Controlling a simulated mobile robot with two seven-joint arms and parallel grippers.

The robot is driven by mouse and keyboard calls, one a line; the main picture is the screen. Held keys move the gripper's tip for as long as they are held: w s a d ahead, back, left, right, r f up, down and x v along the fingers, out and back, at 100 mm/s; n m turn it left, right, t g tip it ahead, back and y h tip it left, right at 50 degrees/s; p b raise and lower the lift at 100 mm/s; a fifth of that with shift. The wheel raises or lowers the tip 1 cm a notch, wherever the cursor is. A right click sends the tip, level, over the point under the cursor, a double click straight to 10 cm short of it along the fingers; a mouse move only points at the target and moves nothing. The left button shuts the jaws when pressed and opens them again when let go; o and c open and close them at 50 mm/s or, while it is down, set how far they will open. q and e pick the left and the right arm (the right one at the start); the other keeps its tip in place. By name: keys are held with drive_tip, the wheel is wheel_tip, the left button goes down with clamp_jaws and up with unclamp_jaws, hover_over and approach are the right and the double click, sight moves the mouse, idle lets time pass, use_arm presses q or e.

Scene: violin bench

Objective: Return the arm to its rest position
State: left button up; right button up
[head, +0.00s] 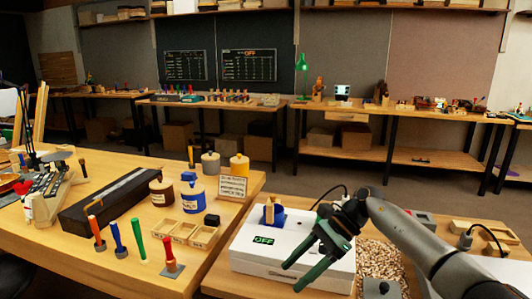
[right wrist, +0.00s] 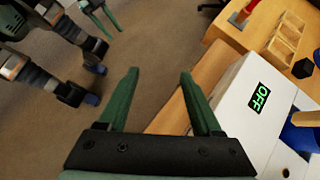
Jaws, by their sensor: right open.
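My right arm (head: 420,240) reaches in from the lower right in the head view. Its gripper (head: 294,277) has green fingers spread apart with nothing between them. It is in front of the white box with the green OFF display (head: 250,258) and covers part of it. In the right wrist view the right gripper (right wrist: 160,75) is open and empty, with bare floor between its fingertips. Dark arm parts that look like mine, with green finger-like pieces, show at that view's upper left. I cannot tell the left gripper's state there; it is not in the head view.
A blue holder with a wooden piece (head: 273,213) stands on the white box. A tray of wood chips (head: 380,264) lies beside it. The left bench (head: 130,260) carries upright coloured-handle tools, jars and a sectioned wooden tray (head: 185,233). Open floor lies behind.

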drive_tip(key=s+a+f+m+t+y+p, duration=0.1)
drive_tip(key=s+a+m+t+y+p, duration=0.3)
drive_tip(key=a+m+y, duration=0.75)
drive_tip(key=s+d+f+m+t+h+p, duration=0.15)
drive_tip(key=d+f+m+t+h, duration=0.3)
drive_tip(key=m, duration=0.65)
drive_tip(key=s+d+f+m+t+h, duration=0.3)
drive_tip(key=d+m+t+h, duration=0.15)
drive_tip(key=m, duration=0.65)
drive_tip(key=s+d+f+m+t+h+p, duration=0.1)
drive_tip(key=s+d+f+m+t+h, duration=0.3)
drive_tip(key=m, duration=0.7)
use_arm(q)
wheel_tip(320, 180, up, 6)
drive_tip(key=s+a+p, duration=0.1)
drive_tip(key=a+p, duration=0.1)
drive_tip(key=shift+s+a+r+y, duration=0.15)
drive_tip(key=shift+s+r+y, duration=0.15)
drive_tip(key=shift+s, duration=0.1)
use_arm(e)
drive_tip(key=s+d+f+m+g+h, duration=0.2)
drive_tip(key=s+d+f+m, duration=0.2)
drive_tip(key=s, duration=0.3)
drive_tip(key=s+d+f+m+g+h, duration=0.2)
drive_tip(key=s+d+f+m+h, duration=0.1)
drive_tip(key=s+m, duration=0.4)
drive_tip(key=shift+s+d+f+g, duration=0.45)
drive_tip(key=shift+d+f, duration=0.25)
drive_tip(key=shift+f, duration=0.15)
drive_tip(key=shift+m, duration=0.25)
